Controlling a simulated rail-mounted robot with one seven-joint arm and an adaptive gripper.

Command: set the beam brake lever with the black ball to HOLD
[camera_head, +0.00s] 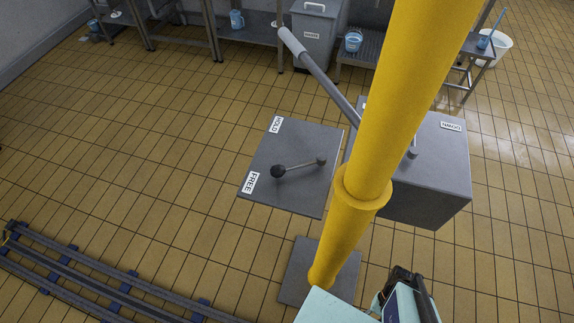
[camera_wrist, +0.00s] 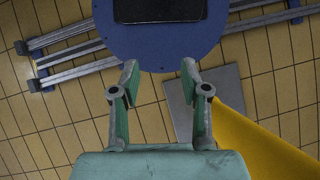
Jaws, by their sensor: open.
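The brake lever is a short grey arm with a black ball (camera_head: 278,171) at its left end. Its pivot is at the right, on a grey tilted plate (camera_head: 297,190). The plate carries a HOLD label (camera_head: 276,125) at its upper left and a FREE label (camera_head: 250,182) at its lower left. The ball points left, nearer FREE than HOLD. My gripper (camera_wrist: 159,80) is open and empty in the wrist view, over the floor. The lever does not show there. I cannot make out my fingertips in the head view.
A thick yellow post (camera_head: 372,125) rises from a grey floor plate (camera_head: 296,262), right of the lever plate. A long grey lever (camera_head: 325,78) slants above the plate from a grey box (camera_head: 445,165). A rail track (camera_head: 95,283) lies lower left. Open floor is at left.

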